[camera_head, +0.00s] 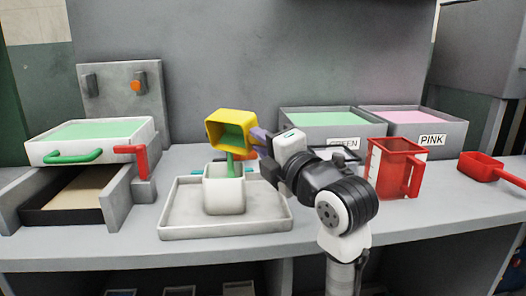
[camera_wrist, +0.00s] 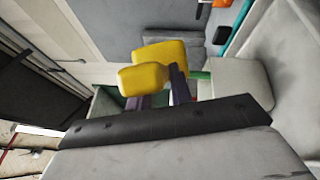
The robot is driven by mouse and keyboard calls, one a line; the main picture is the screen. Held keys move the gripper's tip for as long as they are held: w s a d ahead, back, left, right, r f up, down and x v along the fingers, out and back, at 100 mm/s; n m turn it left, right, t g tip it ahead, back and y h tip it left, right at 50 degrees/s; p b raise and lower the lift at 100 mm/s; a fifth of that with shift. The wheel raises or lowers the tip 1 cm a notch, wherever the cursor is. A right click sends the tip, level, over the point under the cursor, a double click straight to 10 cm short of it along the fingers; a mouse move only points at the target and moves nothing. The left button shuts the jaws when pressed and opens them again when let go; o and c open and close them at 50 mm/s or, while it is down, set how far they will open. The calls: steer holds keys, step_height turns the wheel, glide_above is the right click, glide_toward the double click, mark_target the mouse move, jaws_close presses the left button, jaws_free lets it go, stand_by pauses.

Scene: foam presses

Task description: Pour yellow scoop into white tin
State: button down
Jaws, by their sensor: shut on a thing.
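The yellow scoop (camera_head: 246,117) is tipped on its side above the white tin (camera_head: 224,190), its mouth facing the front left and green material inside. A green stream (camera_head: 230,166) runs from its lower edge down into the tin. My gripper (camera_head: 259,136) is shut on the scoop at its right side; the grip itself is partly hidden. In the wrist view the yellow scoop (camera_wrist: 165,52) shows beyond the purple fingers, and the white tin (camera_wrist: 238,80) is to the right with the green stream (camera_wrist: 200,75) entering it. The tin's fill level is hidden.
The tin stands upright in a shallow grey tray (camera_head: 180,222). A press with a green-filled top (camera_head: 92,140) is at left. Behind are the GREEN bin (camera_head: 300,138) and PINK bin (camera_head: 432,140). A red jug (camera_head: 388,172) and red scoop (camera_head: 480,168) stand right of my arm.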

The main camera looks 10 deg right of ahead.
steer(key=shift+s+a+n+t+y+b, duration=0.2)
steer(key=shift+n+t+y+b, duration=0.1)
steer(key=shift+n+b, duration=0.9)
steer(key=shift+d+m, duration=0.1)
steer(key=shift+m, duration=0.2)
steer(key=m+p, duration=0.1)
steer(key=p, duration=0.1)
steer(key=w+m+g+h+p, duration=0.1)
steer(key=m+p, duration=0.1)
steer(key=p, duration=0.1)
steer(key=d+r+m+g+p, duration=0.1)
steer(key=m+p, duration=0.1)
steer(key=shift+w+h, duration=0.15)
steer(key=shift+h, duration=0.25)
steer(key=m+g+p, duration=0.2)
steer(key=m+p, duration=0.2)
steer(key=p, duration=0.5)
steer(key=w+d+r+m+g+y+p, duration=0.1)
steer(key=m+g+p, duration=0.2)
steer(key=p, duration=0.6)
steer(key=w+r+m+g+y+p, duration=0.1)
steer(key=m+g+p, duration=0.2)
steer(key=p, duration=0.5)
steer(key=shift+w+d+r+m+p, duration=0.1)
steer(key=shift+d+m+p, duration=0.1)
steer(key=shift+m, duration=0.25)
steer(key=shift+d+r+m+p, duration=0.1)
steer(key=shift+m+p, duration=0.1)
steer(key=shift+m, duration=0.25)
